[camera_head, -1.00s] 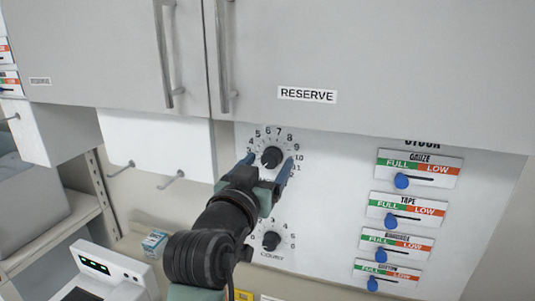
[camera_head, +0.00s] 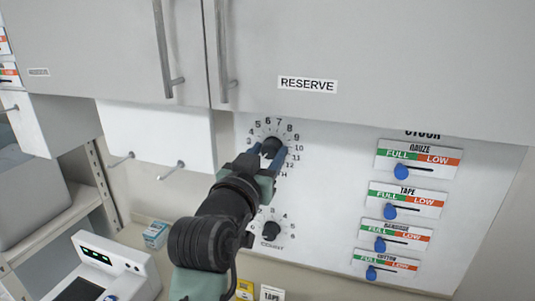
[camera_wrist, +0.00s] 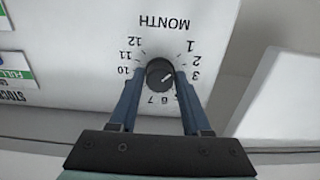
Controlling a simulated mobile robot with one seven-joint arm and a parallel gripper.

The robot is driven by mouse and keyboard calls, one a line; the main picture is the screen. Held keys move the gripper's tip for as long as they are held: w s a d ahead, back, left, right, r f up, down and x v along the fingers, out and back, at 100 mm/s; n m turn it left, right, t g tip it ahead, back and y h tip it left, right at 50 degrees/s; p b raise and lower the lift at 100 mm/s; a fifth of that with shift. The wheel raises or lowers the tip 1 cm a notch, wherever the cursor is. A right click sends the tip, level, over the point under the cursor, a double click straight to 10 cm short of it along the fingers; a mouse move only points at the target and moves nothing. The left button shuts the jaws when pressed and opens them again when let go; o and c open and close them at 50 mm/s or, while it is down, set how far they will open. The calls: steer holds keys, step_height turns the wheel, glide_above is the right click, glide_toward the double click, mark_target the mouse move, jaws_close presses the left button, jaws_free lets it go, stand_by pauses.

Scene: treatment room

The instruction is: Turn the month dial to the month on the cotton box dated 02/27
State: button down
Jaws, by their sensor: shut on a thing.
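The month dial (camera_head: 271,145) is a round black knob on the white panel, ringed by month numbers. My gripper (camera_head: 267,152) is shut on its knob, one blue finger on each side. The wrist view shows the dial upside down (camera_wrist: 160,72) between the fingertips (camera_wrist: 158,80), with MONTH printed beyond it. A white pointer mark on the knob slants to the lower right there, toward numbers hidden by the right finger; the exact month cannot be told. A small white and blue box (camera_head: 156,235) stands on the counter; no date is readable on it.
A second black dial (camera_head: 271,231) sits below the month dial, near my arm. Stock sliders with blue knobs (camera_head: 401,172) line the panel at right. Grey RESERVE cabinet doors (camera_head: 380,60) overhang above. A white device (camera_head: 115,268) and a TAPE box (camera_head: 271,293) are below.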

steer(key=shift+f+m+b, duration=0.3)
steer(key=shift+m+b, duration=0.3)
steer(key=shift+b, duration=0.55)
steer(key=m+b, duration=0.1)
steer(key=b, duration=0.1)
steer(key=shift+m+b, duration=0.3)
steer(key=shift+b, duration=0.05)
steer(key=shift+m+b, duration=0.7)
steer(key=shift+b, duration=0.25)
steer(key=shift+r+m, duration=0.25)
steer(key=shift+m, duration=0.15)
steer(key=shift+c, duration=1.8)
jaws_free()
